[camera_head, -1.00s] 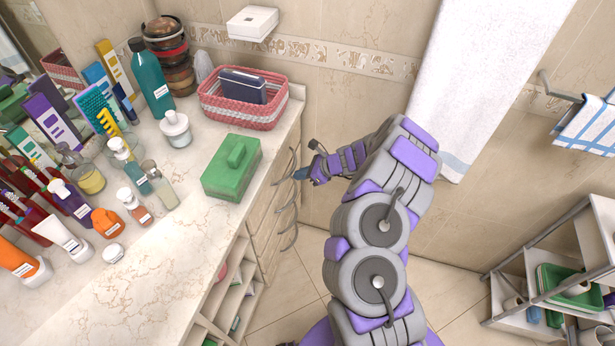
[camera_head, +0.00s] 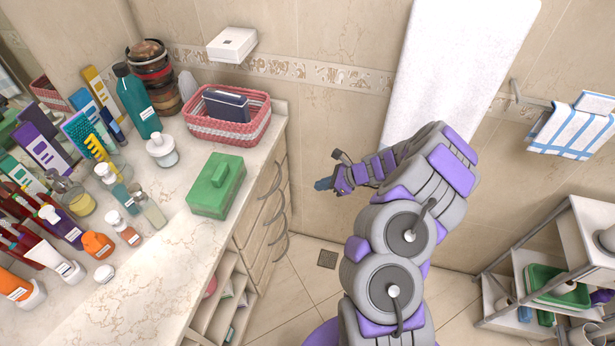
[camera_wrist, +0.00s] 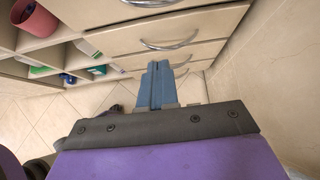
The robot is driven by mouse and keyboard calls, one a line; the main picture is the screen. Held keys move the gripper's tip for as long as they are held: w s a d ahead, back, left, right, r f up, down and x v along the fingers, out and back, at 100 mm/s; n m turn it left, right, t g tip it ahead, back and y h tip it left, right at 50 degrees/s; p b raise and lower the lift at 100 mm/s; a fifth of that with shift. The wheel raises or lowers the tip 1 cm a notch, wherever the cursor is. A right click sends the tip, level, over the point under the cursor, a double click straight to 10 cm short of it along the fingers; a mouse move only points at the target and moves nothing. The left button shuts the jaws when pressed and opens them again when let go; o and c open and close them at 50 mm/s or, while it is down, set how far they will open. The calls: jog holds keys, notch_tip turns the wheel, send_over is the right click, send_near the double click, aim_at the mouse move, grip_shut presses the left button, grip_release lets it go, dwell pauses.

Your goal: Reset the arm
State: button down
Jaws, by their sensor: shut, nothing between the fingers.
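My gripper (camera_head: 323,184) is at the end of my grey and purple arm, in the open space to the right of the vanity counter. It points left toward the drawer fronts and is apart from them. In the wrist view my gripper (camera_wrist: 153,66) shows its two blue fingers together, with nothing between them. The vanity drawers (camera_wrist: 150,22) with curved metal handles appear beyond the fingertips and look shut.
The counter (camera_head: 150,270) holds several bottles, a green box (camera_head: 216,186) and a pink basket (camera_head: 228,128). A white towel (camera_head: 455,60) hangs behind my arm. A shelf rack (camera_head: 510,262) stands at right. Floor between is clear.

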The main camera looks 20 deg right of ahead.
jog(key=s+a+r+n+g+y, duration=0.25)
jog(key=a+r+n, duration=0.45)
jog(key=a+r, duration=0.55)
jog(key=s+a+r+n+g+h, duration=0.2)
jog(key=s+a+r+n+g, duration=0.1)
jog(key=s+a+r+n, duration=0.5)
jog(key=s+r+n+g+h, duration=0.1)
jog(key=s+r+n+h, duration=0.15)
jog(key=s, duration=0.55)
jog(key=s+r+n+g+h, duration=0.1)
jog(key=s+r+n, duration=0.2)
jog(key=s, duration=0.4)
jog(key=s+d+n+h, duration=0.2)
jog(key=s+d, duration=0.2)
jog(key=s, duration=0.3)
jog(key=s+d+r+n+h, duration=0.1)
jog(key=s+d+n+h, duration=0.1)
jog(key=s+d, duration=0.3)
jog(key=s+h, duration=0.1)
jog(key=s, duration=0.2)
jog(key=shift+s, duration=0.15)
